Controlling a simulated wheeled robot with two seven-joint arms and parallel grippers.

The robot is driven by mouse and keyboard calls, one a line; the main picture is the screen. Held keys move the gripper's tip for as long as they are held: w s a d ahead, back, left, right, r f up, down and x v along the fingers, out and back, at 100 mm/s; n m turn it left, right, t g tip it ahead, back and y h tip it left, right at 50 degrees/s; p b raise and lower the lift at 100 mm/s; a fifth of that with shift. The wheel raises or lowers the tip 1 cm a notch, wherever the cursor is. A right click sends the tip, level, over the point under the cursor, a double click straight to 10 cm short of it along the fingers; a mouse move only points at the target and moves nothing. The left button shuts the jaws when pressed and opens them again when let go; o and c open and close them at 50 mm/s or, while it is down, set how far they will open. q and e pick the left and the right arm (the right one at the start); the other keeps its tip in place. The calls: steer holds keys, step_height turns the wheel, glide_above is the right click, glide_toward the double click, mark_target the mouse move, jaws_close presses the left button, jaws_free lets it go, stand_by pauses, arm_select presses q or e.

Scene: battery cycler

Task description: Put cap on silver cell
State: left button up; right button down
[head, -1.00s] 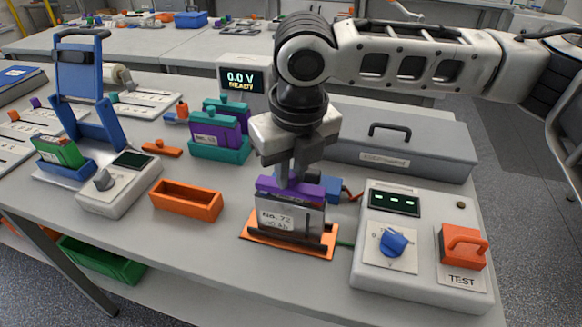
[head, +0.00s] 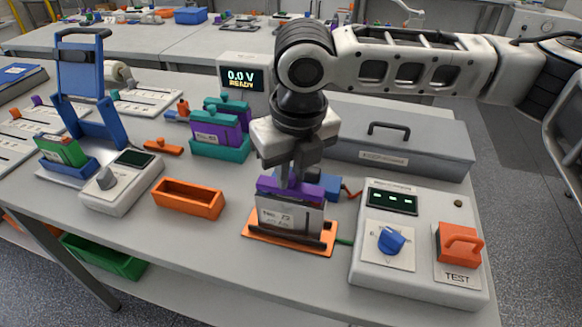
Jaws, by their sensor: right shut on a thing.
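The silver cell (head: 289,218), labelled No. 72, stands upright in an orange holder (head: 262,238) near the front of the table. A purple cap (head: 290,190) sits on top of the silver cell, and I see no clear gap between them. My right gripper (head: 289,179) points straight down from above, shut on the purple cap. Its fingertips partly hide the cap's upper part. My left gripper is not in the view.
A tester box (head: 420,245) with a blue knob and orange TEST handle stands right of the holder. An empty orange tray (head: 188,198) is to the left. A grey case (head: 400,141) and a voltage display (head: 243,80) stand behind. A teal rack (head: 222,150) holds purple cells.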

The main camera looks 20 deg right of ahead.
steer(key=shift+f+p, duration=0.4)
stand_by(0.4)
steer(key=c, duration=0.8)
jaws_free()
steer(key=shift+r+p, duration=1.35)
steer(key=shift+r, duration=2.15)
